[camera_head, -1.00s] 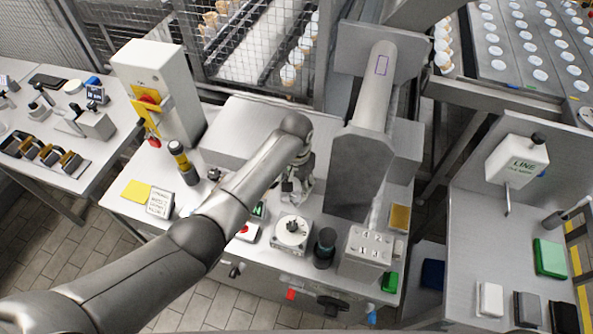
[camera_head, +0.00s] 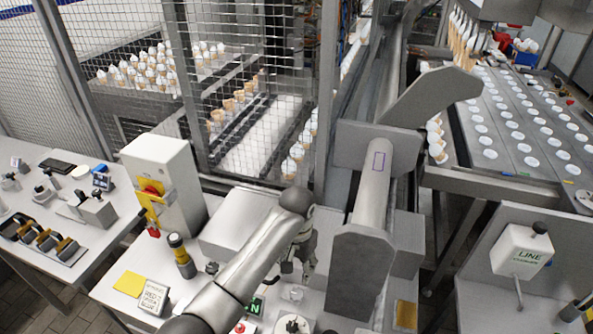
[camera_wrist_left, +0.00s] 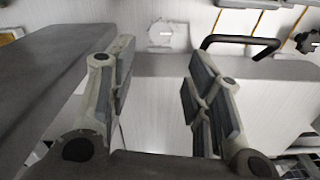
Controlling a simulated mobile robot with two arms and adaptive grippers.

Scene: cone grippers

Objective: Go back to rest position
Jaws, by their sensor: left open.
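My left arm comes in from the bottom of the head view and reaches over the machine table. My left gripper (camera_head: 297,268) is above the table, left of the grey column housing. In the left wrist view my left gripper (camera_wrist_left: 158,100) shows its two fingers spread apart with nothing between them. Beyond the fingers lie a pale metal surface, a round light disc (camera_wrist_left: 160,34) and a black handle (camera_wrist_left: 240,42). My right gripper is in neither view.
A grey column housing (camera_head: 358,262) stands close to the right of my left gripper. A white control box (camera_head: 163,180) and a yellow-black post (camera_head: 180,255) stand to the left. A mesh fence (camera_head: 250,80) closes off the back. A LINE box (camera_head: 522,250) stands at right.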

